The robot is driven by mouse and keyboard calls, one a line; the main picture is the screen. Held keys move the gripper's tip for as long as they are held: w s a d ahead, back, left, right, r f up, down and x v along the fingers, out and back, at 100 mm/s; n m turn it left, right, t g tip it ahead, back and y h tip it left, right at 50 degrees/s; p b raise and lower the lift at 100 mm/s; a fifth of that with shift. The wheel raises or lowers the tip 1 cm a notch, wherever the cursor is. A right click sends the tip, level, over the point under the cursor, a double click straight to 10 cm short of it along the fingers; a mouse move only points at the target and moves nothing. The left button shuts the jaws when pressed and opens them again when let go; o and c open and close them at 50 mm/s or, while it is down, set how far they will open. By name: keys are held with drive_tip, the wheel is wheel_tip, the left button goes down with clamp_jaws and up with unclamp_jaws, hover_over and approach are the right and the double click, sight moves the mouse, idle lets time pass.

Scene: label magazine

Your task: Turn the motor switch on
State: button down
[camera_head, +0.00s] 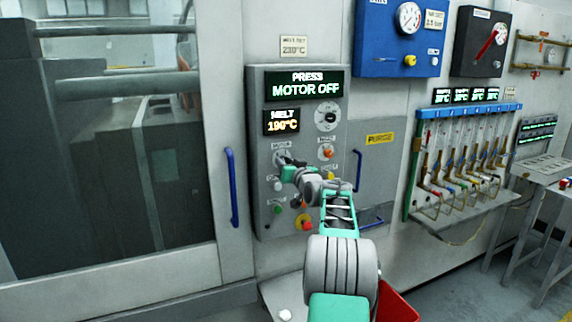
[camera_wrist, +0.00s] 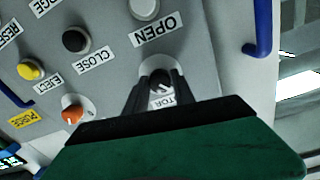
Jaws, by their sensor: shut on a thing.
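The control panel (camera_head: 257,215) is grey and upright on the machine front. Its display (camera_head: 306,86) reads "PRESS MOTOR OFF". The motor switch (camera_wrist: 159,79) is a dark knob on a pale round plate, and its label is partly covered in the wrist view. My gripper (camera_wrist: 158,84) has both dark fingers around this knob and is shut on it. In the head view my gripper (camera_head: 284,165) reaches the panel's left side, just below the motor label, and hides most of the switch.
Buttons lie close by: a white OPEN button (camera_wrist: 145,8), a black CLOSE button (camera_wrist: 76,40) and a yellow button (camera_wrist: 30,69). An orange knob (camera_wrist: 73,108) is beside the switch. Blue handles (camera_head: 232,187) and (camera_head: 357,171) flank the panel. A red bin (camera_head: 396,302) stands below right.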

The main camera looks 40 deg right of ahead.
drive_tip(key=shift+m, duration=6.7)
drive_tip(key=c, duration=1.1)
unclamp_jaws()
drive_tip(key=shift+o, duration=0.2)
drive_tip(key=shift+s, duration=0.1)
